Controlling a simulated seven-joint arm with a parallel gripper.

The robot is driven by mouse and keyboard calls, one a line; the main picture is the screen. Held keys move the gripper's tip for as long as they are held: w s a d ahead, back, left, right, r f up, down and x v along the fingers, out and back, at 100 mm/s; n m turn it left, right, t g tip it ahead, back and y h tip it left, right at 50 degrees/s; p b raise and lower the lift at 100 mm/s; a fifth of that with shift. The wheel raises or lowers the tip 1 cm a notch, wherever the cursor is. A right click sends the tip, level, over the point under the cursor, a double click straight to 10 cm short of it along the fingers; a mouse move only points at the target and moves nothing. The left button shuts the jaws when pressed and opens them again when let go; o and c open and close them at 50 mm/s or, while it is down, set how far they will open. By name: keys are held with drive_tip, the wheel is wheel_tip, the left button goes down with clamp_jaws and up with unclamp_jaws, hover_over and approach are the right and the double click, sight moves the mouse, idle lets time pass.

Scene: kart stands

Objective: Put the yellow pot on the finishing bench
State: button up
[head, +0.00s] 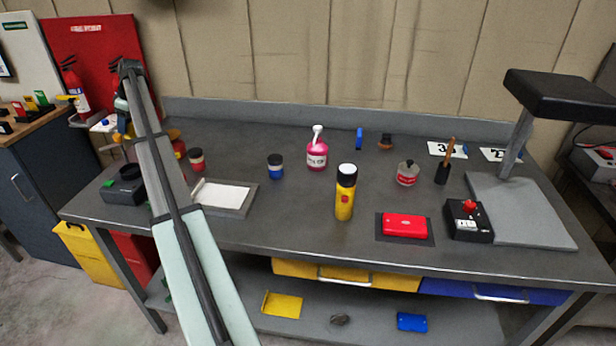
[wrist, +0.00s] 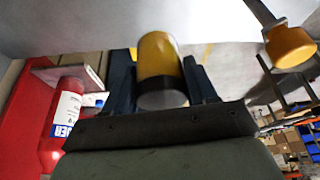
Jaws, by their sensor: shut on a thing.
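My gripper (wrist: 158,62) is shut on a yellow pot (wrist: 158,50) in the wrist view. The pot is a small yellow cylinder with a dark band and a greyish end, between the two dark fingers. In the head view my arm reaches to the upper left, near the red fire-point board, and I cannot make out the fingers or the held pot clearly. A grey bench (head: 300,226) fills the middle of the head view; no label shows whether it is the finishing bench. A red pot (head: 196,160) and a blue pot (head: 275,166) stand on it.
A fire extinguisher (wrist: 66,112) is close to the gripper's left in the wrist view. The bench also holds a white-topped tray (head: 223,194), pink bottle (head: 317,155), yellow spray can (head: 345,198), red case (head: 404,226) and lamp-like stand (head: 520,215). Bare bench lies between the tray and can.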

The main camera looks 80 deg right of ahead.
drive_tip(key=shift+s+d+r, duration=0.15)
drive_tip(key=shift+s+d, duration=0.15)
drive_tip(key=shift+d, duration=0.2)
drive_tip(key=shift+f, duration=5)
drive_tip(key=shift+f, duration=0.15)
drive_tip(key=o, duration=1.2)
drive_tip(key=v, duration=1.2)
drive_tip(key=shift+w, duration=0.1)
